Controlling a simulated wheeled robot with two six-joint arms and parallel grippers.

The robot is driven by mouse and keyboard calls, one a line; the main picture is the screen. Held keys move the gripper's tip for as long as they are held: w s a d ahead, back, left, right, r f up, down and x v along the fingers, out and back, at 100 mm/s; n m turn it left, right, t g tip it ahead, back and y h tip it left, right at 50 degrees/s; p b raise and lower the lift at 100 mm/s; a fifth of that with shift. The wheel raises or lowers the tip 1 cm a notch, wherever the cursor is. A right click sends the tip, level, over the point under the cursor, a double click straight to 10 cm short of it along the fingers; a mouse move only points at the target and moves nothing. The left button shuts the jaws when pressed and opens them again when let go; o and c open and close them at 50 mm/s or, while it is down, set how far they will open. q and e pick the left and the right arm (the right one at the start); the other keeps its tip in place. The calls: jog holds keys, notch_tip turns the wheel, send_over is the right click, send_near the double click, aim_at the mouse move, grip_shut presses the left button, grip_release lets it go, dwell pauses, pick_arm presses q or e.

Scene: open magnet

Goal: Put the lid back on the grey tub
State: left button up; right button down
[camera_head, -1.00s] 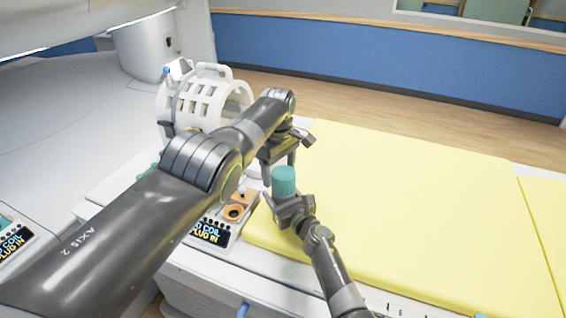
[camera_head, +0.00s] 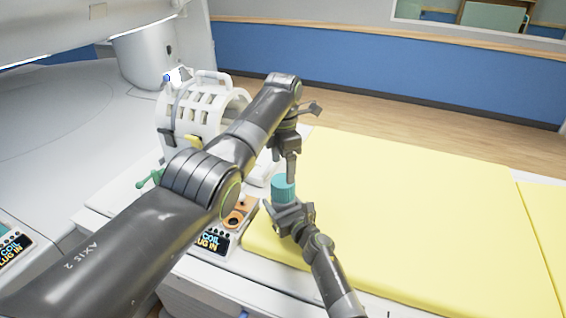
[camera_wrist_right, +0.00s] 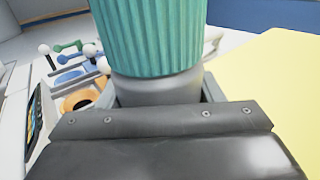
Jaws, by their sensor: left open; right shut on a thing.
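The grey tub (camera_wrist_right: 155,90) is held upright in my right gripper (camera_head: 290,215), whose jaws are shut on it. The ribbed teal lid (camera_head: 283,188) sits on top of the tub; it also fills the upper middle of the right wrist view (camera_wrist_right: 150,35). I cannot tell how tightly the lid is seated. My left gripper (camera_head: 284,167) is open, pointing down just above the lid. I cannot tell whether its fingertips touch the lid.
The yellow mattress (camera_head: 400,210) lies to the right of the grippers. A white cage-like coil (camera_head: 205,110) stands behind my left arm. A panel with a lit display (camera_head: 210,242) and an orange-ringed socket (camera_head: 233,218) is left of the tub.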

aim_at(282, 181)
pick_arm(q)
jog(key=shift+f, duration=0.1)
jog(key=shift+f, duration=3.9)
jog(key=c, duration=1)
jog(key=m, duration=0.6)
jog(key=shift+s, duration=0.1)
jog(key=m, duration=0.7)
jog(key=shift+f, duration=0.1)
jog(key=shift+a, duration=0.1)
jog(key=o, duration=1.6)
jog(key=shift+c, duration=0.2)
